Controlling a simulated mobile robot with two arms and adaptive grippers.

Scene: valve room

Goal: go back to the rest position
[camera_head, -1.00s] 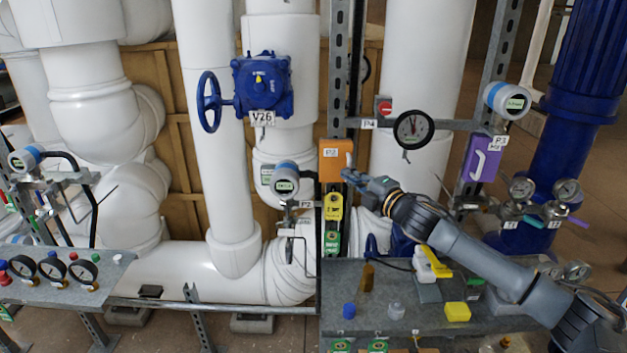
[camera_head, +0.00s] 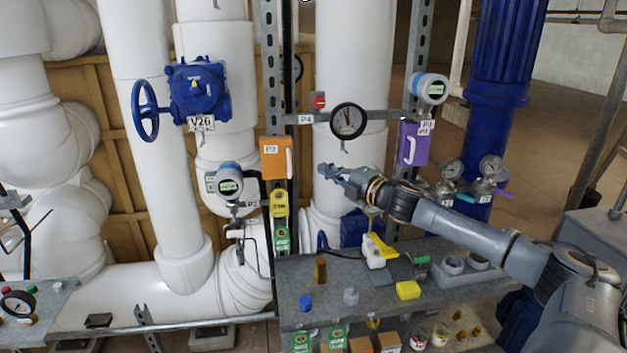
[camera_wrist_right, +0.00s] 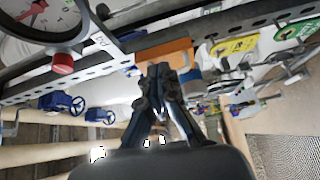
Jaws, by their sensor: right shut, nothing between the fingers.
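My right gripper (camera_head: 327,172) shows in the head view at the end of the arm that comes in from the right. Its fingers are shut and empty. It hangs in front of the white pipe, to the right of the orange box (camera_head: 275,158) labelled P2 and apart from it in the picture. In the right wrist view the closed fingers (camera_wrist_right: 160,75) point toward the orange box (camera_wrist_right: 165,54); the gap between them is hard to judge. My left gripper is in neither view.
The grey metal table (camera_head: 400,325) below the arm holds a yellow block (camera_head: 408,290) and a white-yellow device (camera_head: 376,250). A round gauge (camera_head: 348,121), a purple box (camera_head: 412,144) and the blue valve V26 (camera_head: 198,90) surround the pipes. Floor is free at the upper right.

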